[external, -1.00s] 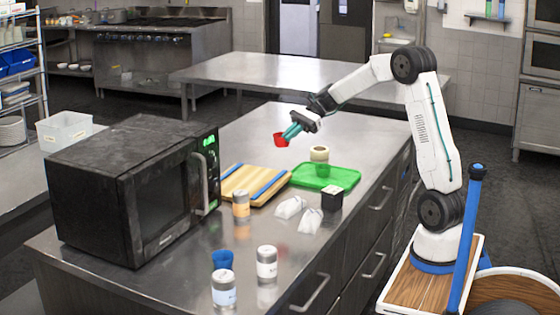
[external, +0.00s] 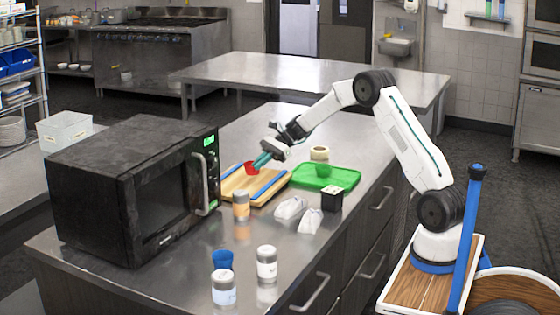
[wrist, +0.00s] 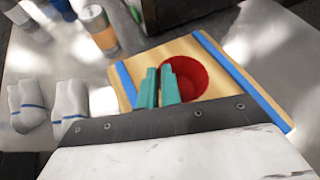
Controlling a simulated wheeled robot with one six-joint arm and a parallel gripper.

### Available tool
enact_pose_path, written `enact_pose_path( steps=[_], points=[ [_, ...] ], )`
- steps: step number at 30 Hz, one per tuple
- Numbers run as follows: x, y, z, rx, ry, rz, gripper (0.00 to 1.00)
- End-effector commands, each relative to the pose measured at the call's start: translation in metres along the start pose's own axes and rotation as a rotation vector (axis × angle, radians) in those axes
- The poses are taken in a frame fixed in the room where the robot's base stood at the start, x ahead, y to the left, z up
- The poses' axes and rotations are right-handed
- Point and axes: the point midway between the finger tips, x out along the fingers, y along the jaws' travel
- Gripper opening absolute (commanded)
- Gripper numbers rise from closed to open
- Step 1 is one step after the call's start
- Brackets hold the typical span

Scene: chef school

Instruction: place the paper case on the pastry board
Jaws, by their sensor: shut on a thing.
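The red paper case (external: 251,168) is held at the tips of my gripper (external: 262,160), over the far part of the pastry board. In the wrist view the teal fingers (wrist: 160,88) are shut on the near-left rim of the case (wrist: 190,78), which shows its open top. The pastry board (external: 240,185) is pale wood with two blue strips and lies on the steel counter beside the microwave. The board also shows in the wrist view (wrist: 150,58), behind and around the case. I cannot tell whether the case touches the board.
A black microwave (external: 130,190) stands left of the board. A green tray (external: 340,180) is to its right, with a cream roll-like object (external: 319,154) at its far edge. Two white cloth-like bundles (external: 290,208), a black box (external: 331,198) and an orange-labelled jar (external: 241,205) stand nearer.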

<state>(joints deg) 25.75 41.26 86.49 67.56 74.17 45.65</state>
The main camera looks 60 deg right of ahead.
Motion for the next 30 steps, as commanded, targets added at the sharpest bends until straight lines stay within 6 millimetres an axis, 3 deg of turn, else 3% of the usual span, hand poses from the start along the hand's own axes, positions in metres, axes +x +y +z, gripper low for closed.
enact_pose_path(
  steps=[3, 6, 10, 16, 22, 25, 30],
  points=[
    [0.006, -0.020, -0.003, -0.001, 0.000, 0.000, 0.00],
    [0.008, -0.028, -0.004, -0.001, 0.000, 0.000, 0.00],
    [0.011, -0.029, -0.009, 0.001, 0.000, 0.001, 0.00],
    [0.023, -0.024, -0.033, 0.002, 0.001, 0.001, 0.00],
    [0.024, -0.024, -0.035, 0.000, 0.001, 0.000, 0.00],
    [0.024, -0.024, -0.035, 0.000, 0.001, 0.000, 0.28],
    [0.024, -0.024, -0.035, 0.000, 0.001, 0.000, 0.29]
  ],
)
